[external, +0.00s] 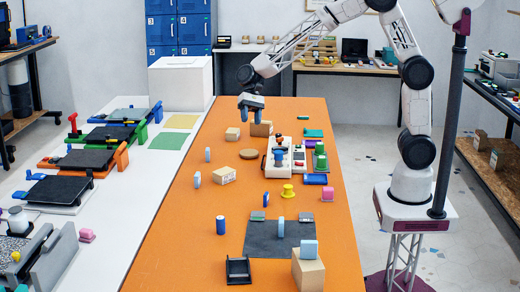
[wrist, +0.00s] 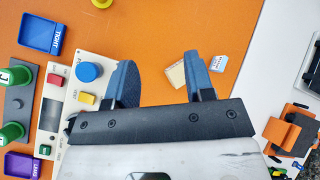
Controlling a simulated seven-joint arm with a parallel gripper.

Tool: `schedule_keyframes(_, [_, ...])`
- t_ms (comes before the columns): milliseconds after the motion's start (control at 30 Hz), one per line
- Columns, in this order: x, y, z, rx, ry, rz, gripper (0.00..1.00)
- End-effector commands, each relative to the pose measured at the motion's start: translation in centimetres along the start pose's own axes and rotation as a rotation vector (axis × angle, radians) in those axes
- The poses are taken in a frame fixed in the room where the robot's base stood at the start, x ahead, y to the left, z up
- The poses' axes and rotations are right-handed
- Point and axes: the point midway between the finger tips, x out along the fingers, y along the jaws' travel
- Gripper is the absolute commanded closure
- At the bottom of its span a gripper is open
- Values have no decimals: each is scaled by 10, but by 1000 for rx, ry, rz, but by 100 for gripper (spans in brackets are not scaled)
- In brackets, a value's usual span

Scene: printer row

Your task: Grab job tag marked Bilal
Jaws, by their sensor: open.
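My gripper (external: 250,117) hangs open and empty above the far half of the orange table. A small pale tag with a light blue edge (wrist: 219,62) lies right of the right finger, beside a tan block (wrist: 176,74). In the external view several small pale blue pieces stand on the table, among them one at left (external: 197,180), one behind it (external: 208,155) and one on the dark mat (external: 281,228). I cannot read the name Bilal on any of them.
Printers line the white table at left.

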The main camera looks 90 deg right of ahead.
Motion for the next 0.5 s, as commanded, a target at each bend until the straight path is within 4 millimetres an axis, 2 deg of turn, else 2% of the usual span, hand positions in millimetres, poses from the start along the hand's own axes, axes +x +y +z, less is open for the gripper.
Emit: schedule_keyframes(500, [57, -71, -99, 274, -187, -109, 51])
